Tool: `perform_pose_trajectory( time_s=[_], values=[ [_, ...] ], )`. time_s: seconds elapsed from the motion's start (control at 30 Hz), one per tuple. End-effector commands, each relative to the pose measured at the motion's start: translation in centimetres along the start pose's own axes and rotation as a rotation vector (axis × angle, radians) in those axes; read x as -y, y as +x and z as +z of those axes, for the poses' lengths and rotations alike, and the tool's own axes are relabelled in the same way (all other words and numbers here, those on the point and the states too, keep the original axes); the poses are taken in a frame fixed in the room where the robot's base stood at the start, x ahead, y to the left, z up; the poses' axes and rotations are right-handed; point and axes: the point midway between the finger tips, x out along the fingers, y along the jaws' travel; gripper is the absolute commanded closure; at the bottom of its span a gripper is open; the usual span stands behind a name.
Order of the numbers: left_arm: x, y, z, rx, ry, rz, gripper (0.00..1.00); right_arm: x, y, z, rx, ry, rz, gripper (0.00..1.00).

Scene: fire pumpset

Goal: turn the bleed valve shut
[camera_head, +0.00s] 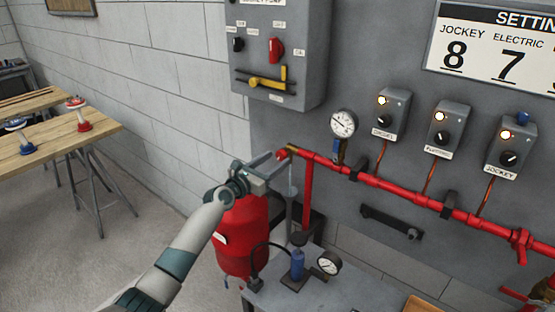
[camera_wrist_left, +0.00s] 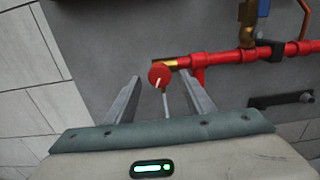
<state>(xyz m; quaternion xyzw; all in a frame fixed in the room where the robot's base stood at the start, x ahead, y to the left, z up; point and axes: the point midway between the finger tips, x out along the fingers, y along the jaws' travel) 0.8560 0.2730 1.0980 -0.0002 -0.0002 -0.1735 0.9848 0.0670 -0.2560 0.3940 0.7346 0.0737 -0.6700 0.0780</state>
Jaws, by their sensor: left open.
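The bleed valve is a round red knob with a white mark (camera_wrist_left: 160,75) at the brass left end of the red pipe. In the head view the knob (camera_head: 282,155) shows small at the pipe's end, beside my left gripper (camera_head: 282,172). My left gripper is open and empty. In the wrist view the knob appears between the two fingertips, with a gap on each side; I cannot tell whether it lies between them or just beyond. A thin grey rod hangs below the knob. My right gripper is out of view.
The red pipe (camera_head: 400,195) runs right along the grey panel, with a pressure gauge (camera_head: 343,123) and blue-handled valve above it. Switch boxes (camera_head: 390,113) sit higher. A red tank (camera_head: 243,238) stands below my gripper, beside a grey bench (camera_head: 350,293) with a second gauge (camera_head: 329,263).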

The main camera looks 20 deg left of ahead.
Motion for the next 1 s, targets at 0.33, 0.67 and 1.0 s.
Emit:
perform_pose_trajectory(
  time_s=[0.33, 0.67, 1.0],
  values=[
    [0.0, 2.0, -0.1, -0.001, 0.0, 0.0, 0.51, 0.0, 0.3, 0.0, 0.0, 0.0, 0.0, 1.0],
    [0.0, 2.0, -0.1, -0.001, 0.0, 0.0, 0.7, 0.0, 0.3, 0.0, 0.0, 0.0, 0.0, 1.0],
    [0.0, 2.0, -0.1, -0.001, 0.006, 0.0, 0.92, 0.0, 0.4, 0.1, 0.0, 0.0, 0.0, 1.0]
  ],
)
